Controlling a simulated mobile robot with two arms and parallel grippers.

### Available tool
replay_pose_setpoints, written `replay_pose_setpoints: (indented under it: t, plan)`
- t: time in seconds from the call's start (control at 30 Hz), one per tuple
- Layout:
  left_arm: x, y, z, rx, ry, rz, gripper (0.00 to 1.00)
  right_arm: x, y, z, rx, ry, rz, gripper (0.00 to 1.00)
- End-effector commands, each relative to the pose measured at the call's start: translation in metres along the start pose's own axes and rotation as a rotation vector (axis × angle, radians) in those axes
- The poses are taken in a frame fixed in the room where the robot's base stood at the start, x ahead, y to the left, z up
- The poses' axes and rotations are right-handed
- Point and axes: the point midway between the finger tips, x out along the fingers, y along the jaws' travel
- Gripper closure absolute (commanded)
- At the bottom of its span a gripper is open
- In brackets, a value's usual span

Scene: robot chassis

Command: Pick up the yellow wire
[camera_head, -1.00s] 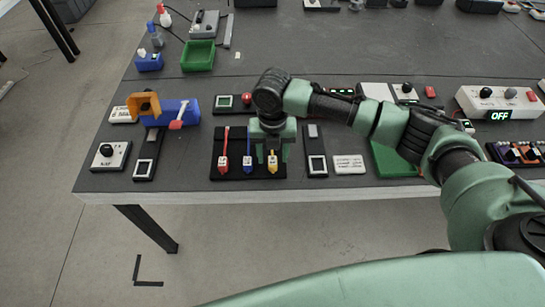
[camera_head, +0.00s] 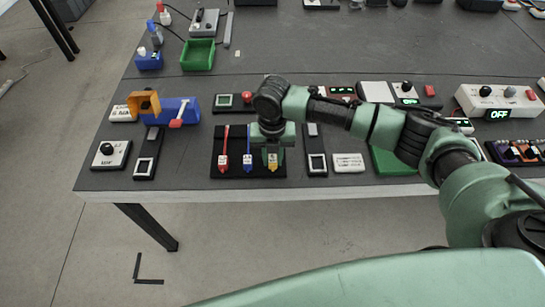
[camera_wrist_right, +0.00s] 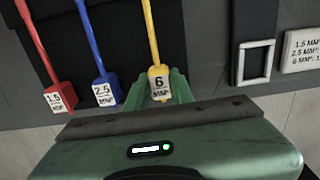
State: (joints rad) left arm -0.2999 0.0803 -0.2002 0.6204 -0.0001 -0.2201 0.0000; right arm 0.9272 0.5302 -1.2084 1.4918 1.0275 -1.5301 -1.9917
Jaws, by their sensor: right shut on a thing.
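The yellow wire (camera_head: 272,161) lies at the right of a black board (camera_head: 249,172) near the table's front edge. In the right wrist view the yellow wire (camera_wrist_right: 151,40) ends in a yellow block with a label reading 6 mm². My right gripper (camera_head: 272,160) is over the board, shut on the yellow wire's end. In the right wrist view its green fingers (camera_wrist_right: 159,88) stand on both sides of the labelled block. A red wire (camera_head: 225,155) and a blue wire (camera_head: 247,155) lie to the left on the same board. My left gripper is not in view.
A switch panel (camera_head: 316,163) and white label plate (camera_head: 349,163) are right of the board. A blue holder with an orange part (camera_head: 146,103) stands to the left. A green bin (camera_head: 198,55) is farther back. The table's back middle is clear.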

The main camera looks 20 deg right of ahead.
Motion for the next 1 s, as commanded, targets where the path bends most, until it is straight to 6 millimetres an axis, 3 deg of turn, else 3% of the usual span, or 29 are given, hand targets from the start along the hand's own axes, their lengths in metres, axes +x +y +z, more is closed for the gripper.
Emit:
replay_pose_setpoints:
  t: [0.27, 0.7, 1.0]
  plan:
    - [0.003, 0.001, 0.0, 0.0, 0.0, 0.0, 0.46, -0.034, 0.001, 0.001, 0.0, -0.004, 0.003, 1.0]
    - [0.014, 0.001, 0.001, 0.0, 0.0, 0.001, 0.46, -0.154, 0.001, 0.002, 0.0, -0.005, 0.003, 1.0]
    - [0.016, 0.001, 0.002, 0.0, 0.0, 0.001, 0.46, -0.194, 0.001, 0.001, 0.001, -0.001, 0.001, 1.0]
